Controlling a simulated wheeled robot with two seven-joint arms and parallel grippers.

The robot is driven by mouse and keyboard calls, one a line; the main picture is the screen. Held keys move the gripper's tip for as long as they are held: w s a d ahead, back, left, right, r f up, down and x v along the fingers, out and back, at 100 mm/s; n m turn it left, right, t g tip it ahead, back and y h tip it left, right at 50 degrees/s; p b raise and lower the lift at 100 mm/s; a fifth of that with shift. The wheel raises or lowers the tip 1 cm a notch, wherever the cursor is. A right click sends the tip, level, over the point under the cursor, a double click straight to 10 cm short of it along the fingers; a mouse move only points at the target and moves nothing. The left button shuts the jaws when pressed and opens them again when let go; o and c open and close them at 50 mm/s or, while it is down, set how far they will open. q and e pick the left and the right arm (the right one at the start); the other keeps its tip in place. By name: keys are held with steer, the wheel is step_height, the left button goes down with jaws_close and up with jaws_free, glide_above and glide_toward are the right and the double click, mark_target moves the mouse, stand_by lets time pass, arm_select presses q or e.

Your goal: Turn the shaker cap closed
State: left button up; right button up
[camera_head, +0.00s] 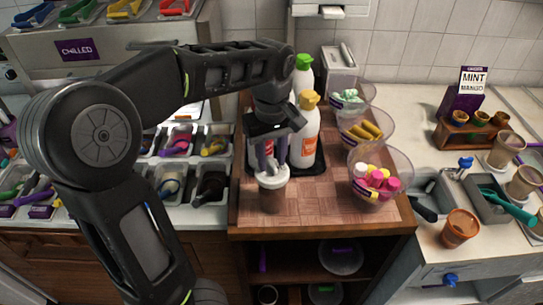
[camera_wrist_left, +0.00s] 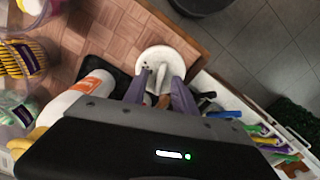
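The shaker (camera_head: 272,199) stands upright on the wooden board, near its front left, with a dark brown body and a white cap (camera_head: 272,179). In the left wrist view the cap (camera_wrist_left: 181,48) is a round white disc with small holes on one side and a raised white ridge (camera_wrist_left: 160,77). My left gripper (camera_head: 272,163) is directly above the cap, pointing down. In the left wrist view its purple-grey fingers (camera_wrist_left: 160,84) stand apart on both sides of the ridge. Whether they touch it is unclear. My right gripper is out of view.
Behind the gripper stand an orange-capped white bottle (camera_head: 305,130) and a green-capped bottle (camera_head: 303,70). Clear bowls of toppings, the nearest holding pink and yellow pieces (camera_head: 376,183), line the right. The wooden board (camera_head: 320,212) is clear in front of them.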

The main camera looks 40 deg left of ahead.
arm_select(q)
steer(key=shift+c, duration=0.4)
jaws_close()
